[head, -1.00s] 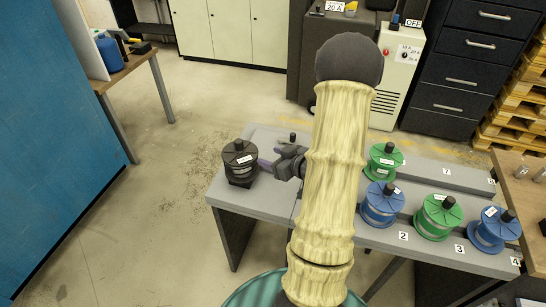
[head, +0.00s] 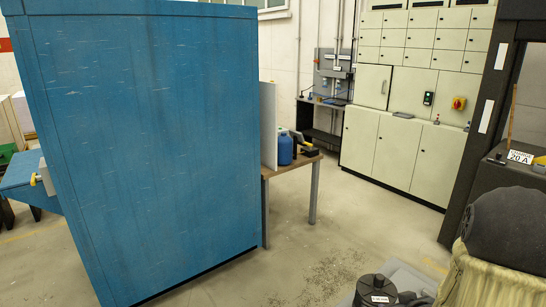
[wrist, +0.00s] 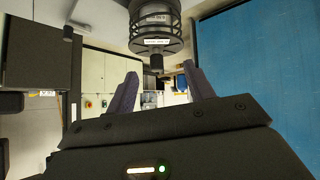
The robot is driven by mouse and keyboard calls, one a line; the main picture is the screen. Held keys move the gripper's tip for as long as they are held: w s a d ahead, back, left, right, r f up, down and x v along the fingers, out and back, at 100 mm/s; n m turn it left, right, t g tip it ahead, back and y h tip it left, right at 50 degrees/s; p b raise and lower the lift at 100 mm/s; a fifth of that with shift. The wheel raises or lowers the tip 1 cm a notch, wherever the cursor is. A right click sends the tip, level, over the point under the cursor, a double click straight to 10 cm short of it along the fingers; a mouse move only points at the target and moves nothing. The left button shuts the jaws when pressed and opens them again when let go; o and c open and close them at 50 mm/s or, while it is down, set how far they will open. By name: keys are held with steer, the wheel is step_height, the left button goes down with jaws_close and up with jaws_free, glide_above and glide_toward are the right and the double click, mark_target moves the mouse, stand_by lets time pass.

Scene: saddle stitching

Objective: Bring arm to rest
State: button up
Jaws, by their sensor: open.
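My gripper (wrist: 162,84) is open, with its two purple fingers spread apart in the wrist view. The gap between them is empty. A black spool (wrist: 155,32) with white labels hangs upside down in that view, because the wrist camera is inverted. It is just beyond the fingers and apart from them. In the head view the spool's black top (head: 374,289) shows at the bottom edge. My arm in its pale sleeve is at the lower right corner, and most of it is out of frame.
A large blue cabinet (head: 150,140) fills the left. Behind it a wooden-topped table (head: 292,166) carries a blue container (head: 285,149). Cream cabinets (head: 392,150) stand at the back. The floor between is clear. A grey table edge (head: 405,276) shows at the bottom.

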steer(key=s+a+r+g, duration=0.2)
steer(key=s+a+g, duration=0.1)
steer(key=s+a, duration=0.3)
steer(key=s+a+r+m+g, duration=0.1)
steer(key=s+a+g, duration=0.3)
steer(key=a, duration=0.6)
steer(key=s+r, duration=0.1)
steer(key=s, duration=0.1)
steer(key=shift+s+a+m, duration=0.25)
steer(key=shift+s+m, duration=0.05)
